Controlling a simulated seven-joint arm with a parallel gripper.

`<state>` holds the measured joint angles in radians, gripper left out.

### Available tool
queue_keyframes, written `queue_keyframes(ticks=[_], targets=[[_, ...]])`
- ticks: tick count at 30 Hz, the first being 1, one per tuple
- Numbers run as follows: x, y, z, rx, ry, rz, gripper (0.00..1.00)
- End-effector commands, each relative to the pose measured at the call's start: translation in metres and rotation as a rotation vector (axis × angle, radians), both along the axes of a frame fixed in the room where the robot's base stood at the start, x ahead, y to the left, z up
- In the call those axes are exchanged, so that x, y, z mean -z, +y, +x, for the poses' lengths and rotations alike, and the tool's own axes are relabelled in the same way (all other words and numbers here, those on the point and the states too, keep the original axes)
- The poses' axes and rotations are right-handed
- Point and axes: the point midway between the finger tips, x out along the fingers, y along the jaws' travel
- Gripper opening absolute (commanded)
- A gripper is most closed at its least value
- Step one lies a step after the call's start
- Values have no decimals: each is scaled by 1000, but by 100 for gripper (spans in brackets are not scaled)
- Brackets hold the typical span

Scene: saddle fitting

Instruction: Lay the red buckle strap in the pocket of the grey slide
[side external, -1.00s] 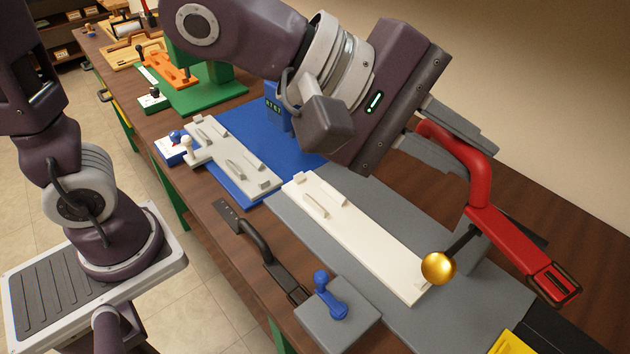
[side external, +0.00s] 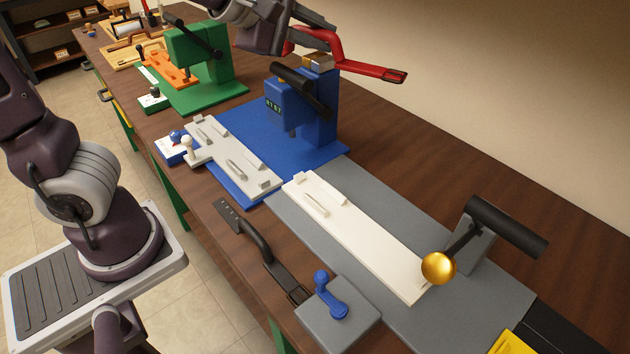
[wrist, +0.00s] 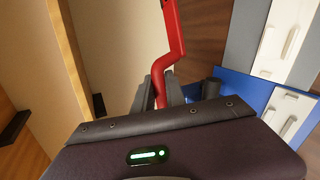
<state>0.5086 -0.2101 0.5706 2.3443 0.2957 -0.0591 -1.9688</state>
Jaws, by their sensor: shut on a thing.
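My gripper (wrist: 166,88) is shut on the red buckle strap (side external: 350,65). The strap is bent, and its flat end with the dark buckle points right in the side view, high beside the blue press. In the wrist view the strap (wrist: 172,35) runs up from between my fingers. A light grey slide (side external: 225,150) with raised ribs lies on the blue base, below and left of my gripper. A cream-white slide (side external: 365,240) with similar ribs lies on the grey base, farther from my gripper. The strap is apart from both slides.
The blue press (side external: 318,115) with its black handle stands under my gripper. A gold ball lever (side external: 438,268) stands at the cream slide's end. A dark strap (side external: 255,240) and a blue-knobbed grey block (side external: 338,315) are at the front. A green press (side external: 200,60) stands behind.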

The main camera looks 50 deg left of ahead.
Motion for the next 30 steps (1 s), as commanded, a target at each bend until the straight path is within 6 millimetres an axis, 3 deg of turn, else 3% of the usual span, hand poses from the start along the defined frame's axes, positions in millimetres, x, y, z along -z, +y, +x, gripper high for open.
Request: queue_keyframes(ticks=[3,11,14,17,21,24,30], targets=[[3,17,0,-35,6,-3,0],[3,19,-1,-38,7,-3,0],[-5,20,0,-40,2,-2,0],[-38,20,1,-41,-6,-4,0],[-98,20,0,-41,-6,-3,0],[-128,20,0,-40,-1,-2,0],[-170,19,0,-39,1,-1,0]])
